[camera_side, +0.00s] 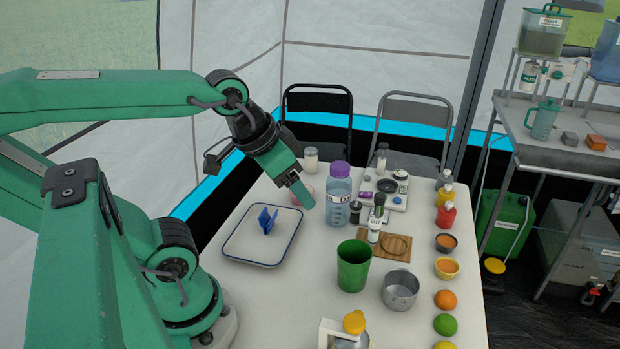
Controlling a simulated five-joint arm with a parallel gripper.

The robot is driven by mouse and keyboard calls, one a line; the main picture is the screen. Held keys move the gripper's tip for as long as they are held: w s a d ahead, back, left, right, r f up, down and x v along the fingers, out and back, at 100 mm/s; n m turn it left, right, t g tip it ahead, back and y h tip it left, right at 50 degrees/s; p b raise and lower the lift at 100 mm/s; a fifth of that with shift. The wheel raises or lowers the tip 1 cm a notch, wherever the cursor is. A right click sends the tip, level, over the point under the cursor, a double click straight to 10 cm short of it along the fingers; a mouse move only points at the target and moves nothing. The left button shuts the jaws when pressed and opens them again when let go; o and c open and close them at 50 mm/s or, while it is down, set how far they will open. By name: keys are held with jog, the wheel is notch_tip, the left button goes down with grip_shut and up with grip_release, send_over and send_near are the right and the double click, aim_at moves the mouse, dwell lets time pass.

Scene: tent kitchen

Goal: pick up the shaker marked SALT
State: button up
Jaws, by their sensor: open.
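A small white shaker (374,232) stands upright at the left part of a wooden board, right of the tall bottle; a tiny label near it seems to read SALT, but it is too small to be sure. A darker shaker (355,213) stands just behind and left of it. My gripper (303,196) is open and empty, pointing down and to the right above the table, left of the bottle and well left of the shakers. One finger hides most of the other.
A purple-capped bottle (339,195) stands between my gripper and the shakers. A green cup (353,268) and a steel pot (400,290) stand in front of the wooden board (397,246). A white tray (247,252) holds a blue item at left. Bottles, bowls and fruit line the right edge.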

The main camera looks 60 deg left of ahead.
jog(key=shift+w+r, duration=0.1)
dwell(0.7)
jog(key=w+a+r+n+g, duration=0.1)
jog(key=w+a+r, duration=0.1)
jog(key=w+a, duration=0.3)
jog(key=w+a+r+g, duration=0.1)
jog(key=w+a+r, duration=0.2)
jog(key=w, duration=0.4)
jog(key=n+g, duration=0.3)
jog(key=g, duration=0.1)
send_over(311, 149)
notch_tip(311, 149, down, 19)
jog(key=shift+r, duration=0.15)
jog(key=shift+a, duration=0.15)
jog(key=shift+f, duration=1.45)
